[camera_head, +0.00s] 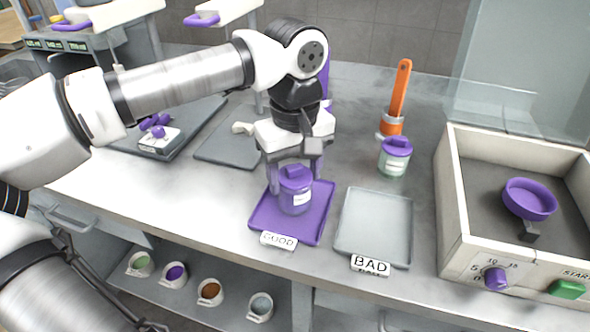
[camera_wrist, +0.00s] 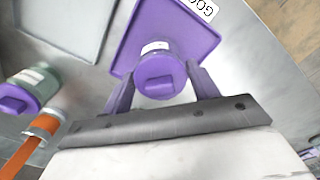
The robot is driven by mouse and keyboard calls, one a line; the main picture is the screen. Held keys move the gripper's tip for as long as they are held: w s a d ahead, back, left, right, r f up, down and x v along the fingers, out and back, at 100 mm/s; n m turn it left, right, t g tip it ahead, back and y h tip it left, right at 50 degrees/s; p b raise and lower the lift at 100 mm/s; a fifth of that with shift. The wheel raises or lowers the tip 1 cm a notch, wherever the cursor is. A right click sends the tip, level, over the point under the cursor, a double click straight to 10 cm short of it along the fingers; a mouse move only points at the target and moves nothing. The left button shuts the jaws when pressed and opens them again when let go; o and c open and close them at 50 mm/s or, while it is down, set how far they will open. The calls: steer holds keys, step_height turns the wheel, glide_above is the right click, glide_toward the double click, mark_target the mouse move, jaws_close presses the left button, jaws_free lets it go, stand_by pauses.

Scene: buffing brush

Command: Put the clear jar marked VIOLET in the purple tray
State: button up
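A jar with a purple lid and a white label (camera_head: 296,197) is at the purple tray (camera_head: 313,226), over its middle. Its body looks purple; whether that is its contents or the tray showing through, I cannot tell. The label is too small to read. My gripper (camera_head: 296,184) points down with one finger on each side of the jar, and the fingers appear to touch it. In the wrist view, the jar's lid (camera_wrist: 160,78) sits between my fingertips, over the purple tray (camera_wrist: 122,58). Whether the jar's base rests on the tray is hidden.
A second purple-lidded jar (camera_head: 394,160), pale green, stands behind the grey tray (camera_head: 376,222) with the BAD sign (camera_head: 370,265). An orange-handled brush (camera_head: 398,95) stands behind it. A walled box (camera_head: 450,190) with a purple bowl (camera_head: 529,198) is at right. The GOOD sign (camera_head: 279,241) fronts the purple tray.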

steer(key=o, duration=0.4)
steer(key=shift+c, duration=0.2)
step_height(320, 180, up, 12)
steer(key=shift+r, duration=0.2)
